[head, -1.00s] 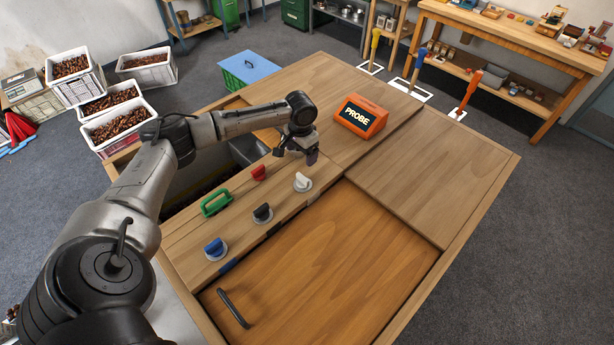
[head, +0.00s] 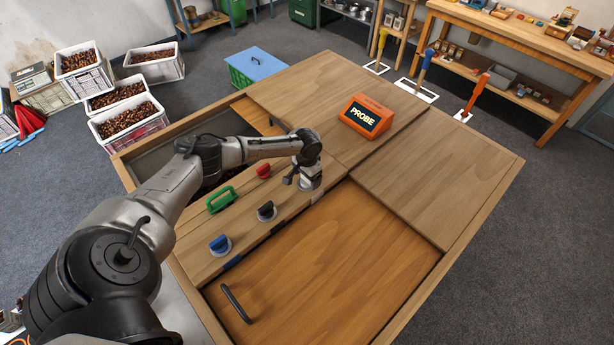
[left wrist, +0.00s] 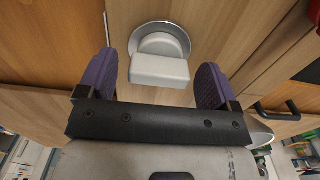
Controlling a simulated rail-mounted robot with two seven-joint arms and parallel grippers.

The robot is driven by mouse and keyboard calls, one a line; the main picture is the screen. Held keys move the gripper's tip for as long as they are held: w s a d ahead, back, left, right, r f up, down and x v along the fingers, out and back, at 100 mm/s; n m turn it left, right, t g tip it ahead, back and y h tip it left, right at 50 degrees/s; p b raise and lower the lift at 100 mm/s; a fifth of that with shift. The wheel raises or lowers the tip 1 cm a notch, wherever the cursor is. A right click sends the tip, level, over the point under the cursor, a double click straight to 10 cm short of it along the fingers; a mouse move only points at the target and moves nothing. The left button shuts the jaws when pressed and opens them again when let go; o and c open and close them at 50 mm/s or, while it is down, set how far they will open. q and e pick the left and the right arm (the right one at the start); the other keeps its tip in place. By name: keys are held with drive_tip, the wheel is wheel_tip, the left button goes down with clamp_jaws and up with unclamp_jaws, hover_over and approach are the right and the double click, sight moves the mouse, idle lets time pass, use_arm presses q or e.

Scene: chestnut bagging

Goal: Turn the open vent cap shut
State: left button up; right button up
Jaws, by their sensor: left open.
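The white vent cap (left wrist: 160,70) shows in the left wrist view as a block-shaped handle on a round metal base. My left gripper (left wrist: 158,60) is open, with a purple finger on each side of the handle and gaps visible between. In the head view my left gripper (head: 306,181) is over the white cap and hides most of it. A blue cap (head: 219,243), a black cap (head: 266,210) and a red cap (head: 263,171) sit on the same wooden strip. I cannot tell from their handles which cap is open. My right gripper is not in view.
A green handle (head: 221,199) stands on the strip beside the caps. An orange PROBE box (head: 366,116) sits on the bench top behind my gripper. A wooden panel with a dark handle (head: 236,304) lies in front. The right bench top (head: 440,180) is clear.

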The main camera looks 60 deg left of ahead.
use_arm(q)
drive_tip(key=shift+f, duration=0.1)
drive_tip(key=shift+c, duration=0.2)
drive_tip(key=c, duration=0.9)
